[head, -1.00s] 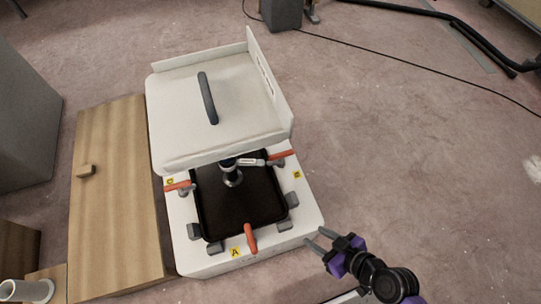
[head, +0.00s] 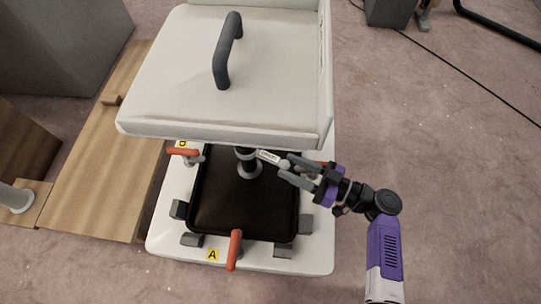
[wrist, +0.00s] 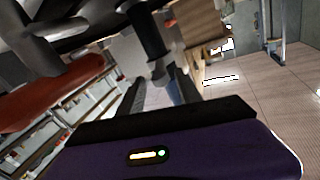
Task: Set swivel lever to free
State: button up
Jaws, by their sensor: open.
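The swivel lever (head: 268,157) is a short pale bar with a printed label and a rounded end. It points right from the dark post (head: 247,165) under the seat. My gripper (head: 284,167) is open at the lever's rounded end, which appears to lie between the fingertips; I cannot tell whether they touch. In the wrist view, the open fingers (wrist: 162,85) point toward the dark post (wrist: 150,32). The lever's setting marks are not readable.
The white seat (head: 225,60) with a dark handle (head: 228,50) overhangs the post. Orange-handled clamps stand around the black tray (head: 240,205), at left (head: 183,152) and front (head: 234,250). One orange handle looms close in the wrist view (wrist: 45,90).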

aim_at(271, 159)
jog(key=b+x, duration=0.1)
jog(key=x, duration=0.6)
jog(key=shift+a, duration=0.3)
jog(key=shift+c, duration=0.2)
grip_shut()
dwell(1.0)
